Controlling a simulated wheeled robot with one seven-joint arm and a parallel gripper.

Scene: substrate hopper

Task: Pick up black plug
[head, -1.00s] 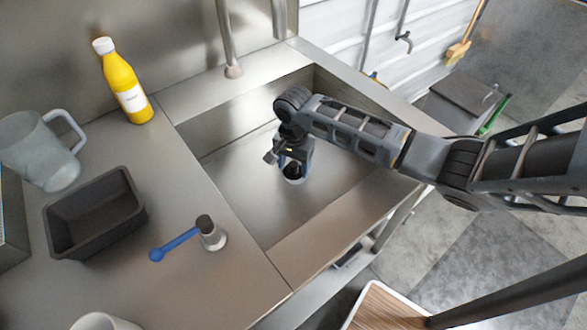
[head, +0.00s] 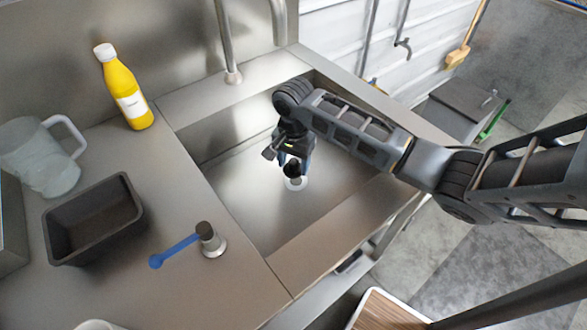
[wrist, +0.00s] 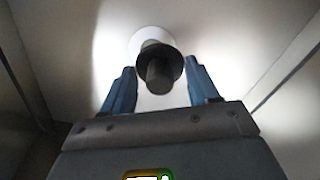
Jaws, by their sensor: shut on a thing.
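The black plug (wrist: 158,66) is between the two blue fingers of my gripper (wrist: 160,88) in the wrist view. It has a round dark flange and a stem. In the head view the plug (head: 292,170) shows at the fingertips of my gripper (head: 294,163), inside the sink basin (head: 235,205). My gripper points down and is shut on the plug. A pale round drain (head: 296,184) lies just below the plug on the basin floor. The plug appears slightly above it, and the arm hides part of the basin behind.
The basin walls surround my gripper. On the left counter are a black tray (head: 62,245), a glass jug (head: 35,165), a yellow bottle (head: 125,95) and a blue-handled lever on a metal fitting (head: 213,245). A faucet pipe (head: 226,40) stands behind the basin.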

